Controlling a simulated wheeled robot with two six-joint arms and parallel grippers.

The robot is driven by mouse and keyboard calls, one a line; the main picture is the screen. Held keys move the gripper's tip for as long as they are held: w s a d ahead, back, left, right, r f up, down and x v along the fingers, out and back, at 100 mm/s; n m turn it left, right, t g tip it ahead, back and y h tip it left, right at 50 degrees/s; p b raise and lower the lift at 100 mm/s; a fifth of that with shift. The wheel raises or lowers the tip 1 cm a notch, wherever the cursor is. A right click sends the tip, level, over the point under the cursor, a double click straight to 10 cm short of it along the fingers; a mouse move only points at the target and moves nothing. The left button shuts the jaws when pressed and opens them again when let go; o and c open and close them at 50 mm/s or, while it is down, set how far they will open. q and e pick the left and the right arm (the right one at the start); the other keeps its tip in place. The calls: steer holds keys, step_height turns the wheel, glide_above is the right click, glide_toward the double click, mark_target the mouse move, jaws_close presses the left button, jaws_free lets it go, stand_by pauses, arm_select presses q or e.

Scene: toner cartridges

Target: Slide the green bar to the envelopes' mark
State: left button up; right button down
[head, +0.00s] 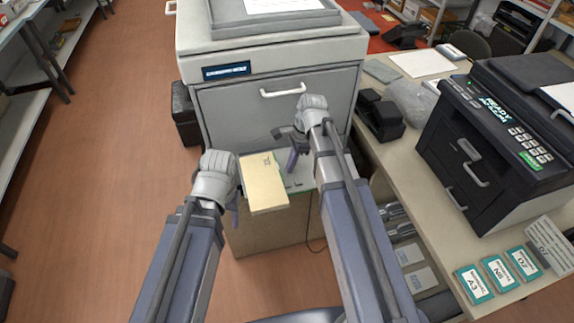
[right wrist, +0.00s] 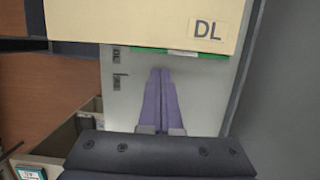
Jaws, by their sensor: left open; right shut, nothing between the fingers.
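The green bar (right wrist: 140,49) shows as a thin green strip along the edge of the cream envelope stack labelled DL (right wrist: 150,25). A sliver of the bar (head: 278,160) shows beside the envelopes (head: 264,190) in the head view; the rest is hidden. The envelopes lie on a grey tray (right wrist: 200,85). Small dark marks (right wrist: 117,75) sit on the tray near one edge, too small to read. My right gripper (head: 291,160) is shut and empty over the tray, its fingertips (right wrist: 160,72) just short of the bar. My left gripper (head: 235,208) is open, left of the envelopes.
The large grey printer (head: 225,105) stands behind the tray. At right, a counter (head: 425,195) holds a black printer (head: 470,150), several teal-edged cards (head: 498,272) and a dark device (head: 379,115). Open floor (head: 90,180) lies at left.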

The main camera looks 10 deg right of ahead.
steer(key=shift+w+d, duration=0.15)
steer(key=shift+d, duration=1.05)
steer(key=p+v, duration=0.9)
steer(key=v, duration=0.1)
steer(key=shift+p, duration=0.35)
steer(key=shift+a, duration=0.1)
